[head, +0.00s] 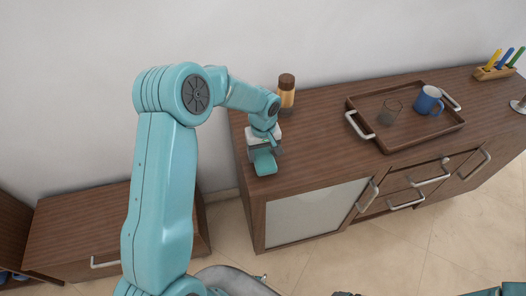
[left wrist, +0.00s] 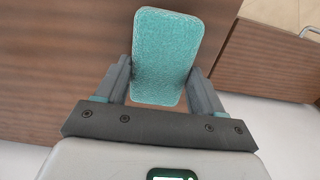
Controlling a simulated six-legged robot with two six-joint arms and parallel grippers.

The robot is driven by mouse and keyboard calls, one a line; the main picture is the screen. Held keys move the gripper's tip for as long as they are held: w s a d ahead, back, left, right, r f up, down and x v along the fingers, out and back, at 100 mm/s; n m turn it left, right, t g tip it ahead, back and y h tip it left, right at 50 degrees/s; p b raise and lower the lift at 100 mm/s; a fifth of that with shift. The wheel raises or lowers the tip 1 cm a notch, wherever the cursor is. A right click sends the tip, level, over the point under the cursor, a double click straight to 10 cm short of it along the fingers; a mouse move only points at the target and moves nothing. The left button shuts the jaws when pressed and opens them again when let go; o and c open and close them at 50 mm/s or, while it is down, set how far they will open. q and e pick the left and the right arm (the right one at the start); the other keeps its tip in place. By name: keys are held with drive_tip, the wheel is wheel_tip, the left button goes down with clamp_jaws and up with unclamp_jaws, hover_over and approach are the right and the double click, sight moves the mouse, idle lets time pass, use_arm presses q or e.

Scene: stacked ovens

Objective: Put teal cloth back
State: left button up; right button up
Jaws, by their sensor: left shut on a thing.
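The teal cloth (left wrist: 165,55) is a small rounded rectangle between the two fingers of my left gripper (left wrist: 163,82) in the left wrist view. The gripper is shut on it. In the head view the cloth (head: 265,162) hangs below my left gripper (head: 264,147), over the left end of the brown cabinet top. I cannot tell whether the cloth touches the wood. My right gripper does not show clearly; only a bit of teal arm is at the lower right edge.
A jar with a brown lid (head: 287,92) stands just behind my left gripper. A brown tray (head: 407,138) holds a glass (head: 390,112) and a blue mug (head: 428,100). A pen holder (head: 494,72) is at the far right. A lower cabinet (head: 100,225) stands at left.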

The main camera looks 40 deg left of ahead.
sight(263, 154)
use_arm(q)
drive_tip(key=o, duration=0.5)
drive_tip(key=shift+w+f, duration=0.1)
drive_tip(key=shift+f, duration=0.1)
drive_tip(key=o, duration=0.4)
drive_tip(key=shift+o, duration=0.2)
drive_tip(key=shift+r, duration=0.1)
drive_tip(key=shift+r, duration=0.55)
wheel_tip(263, 154, up, 11)
